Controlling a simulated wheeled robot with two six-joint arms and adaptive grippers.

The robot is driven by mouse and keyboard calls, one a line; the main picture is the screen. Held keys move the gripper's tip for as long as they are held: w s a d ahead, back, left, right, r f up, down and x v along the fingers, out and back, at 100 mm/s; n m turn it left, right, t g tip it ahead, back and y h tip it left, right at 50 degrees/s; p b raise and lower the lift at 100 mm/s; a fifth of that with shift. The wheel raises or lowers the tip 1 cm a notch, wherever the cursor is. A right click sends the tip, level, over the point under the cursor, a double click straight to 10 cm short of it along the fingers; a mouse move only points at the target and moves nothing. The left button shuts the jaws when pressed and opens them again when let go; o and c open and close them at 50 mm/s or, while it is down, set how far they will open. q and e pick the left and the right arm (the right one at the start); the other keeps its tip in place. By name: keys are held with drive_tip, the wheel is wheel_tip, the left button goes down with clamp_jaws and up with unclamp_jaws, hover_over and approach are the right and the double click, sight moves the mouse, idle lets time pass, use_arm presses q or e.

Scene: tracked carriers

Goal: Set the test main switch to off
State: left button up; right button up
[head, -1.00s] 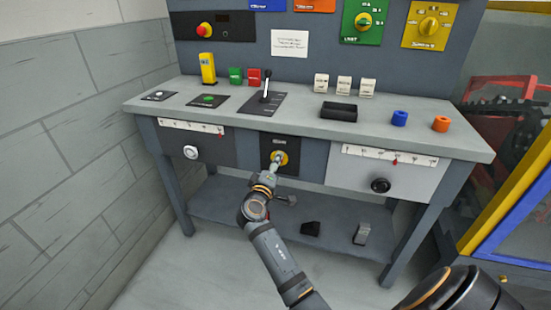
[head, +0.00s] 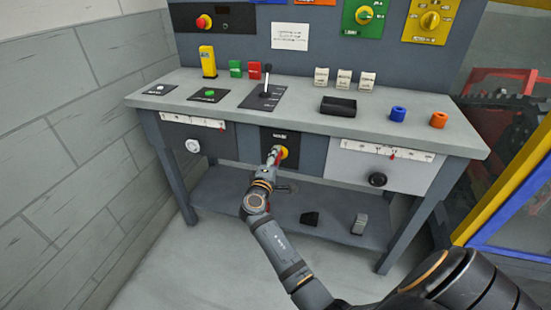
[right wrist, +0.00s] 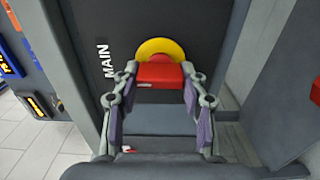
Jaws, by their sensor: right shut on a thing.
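The main switch sits on a black plate (head: 292,138) in the front of the bench. It has a yellow disc (head: 284,153) and a red handle (right wrist: 160,77). In the right wrist view the yellow disc (right wrist: 160,47) is behind the handle, beside the word MAIN. My right gripper (head: 274,155) is at the switch, its fingertips (right wrist: 160,72) on both sides of the red handle, shut on it. In the head view the gripper hides part of the handle and disc. My left gripper is not in view.
Drawers with a white knob (head: 193,146) and a black knob (head: 377,180) flank the switch. The bench top (head: 205,82) carries a lever (head: 267,78), buttons, rockers and rings. A yellow-blue frame (head: 500,190) stands at the right.

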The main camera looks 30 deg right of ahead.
drive_tip(key=o, duration=1.1)
drive_tip(key=shift+o, duration=0.2)
